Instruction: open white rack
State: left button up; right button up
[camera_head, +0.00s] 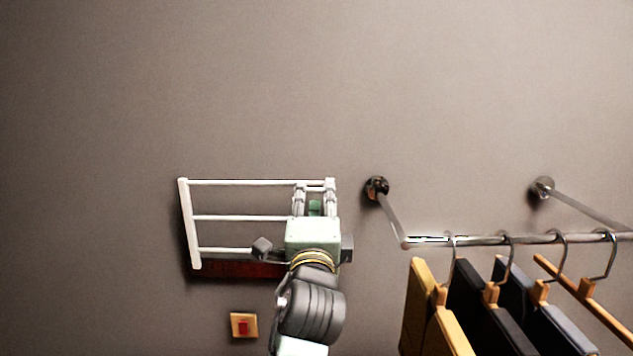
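The white rack (238,217) is mounted on the wall left of centre. It is a frame with a left upright and several horizontal bars, and its left side stands out from the wall. My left gripper (314,185) is in front of the rack's right end, coming up from below. Its two fingers are spread apart, with a gap between them at the top bar. I cannot tell whether they touch the rack. The gripper and wrist hide the lower right part of the rack. My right gripper is not in view.
A dark red strip (235,269) shows under the rack. A wall plate with a red switch (243,326) is below it. The wall above is bare.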

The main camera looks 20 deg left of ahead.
aim_at(314, 190)
pick_arm(q)
jog(key=x, duration=0.1)
jog(key=p+x, duration=0.1)
jog(key=x, duration=0.3)
jog(key=shift+a+f, duration=0.1)
jog(key=shift+f, duration=0.15)
jog(key=shift+s, duration=0.1)
jog(key=shift+c, duration=0.3)
grip_shut()
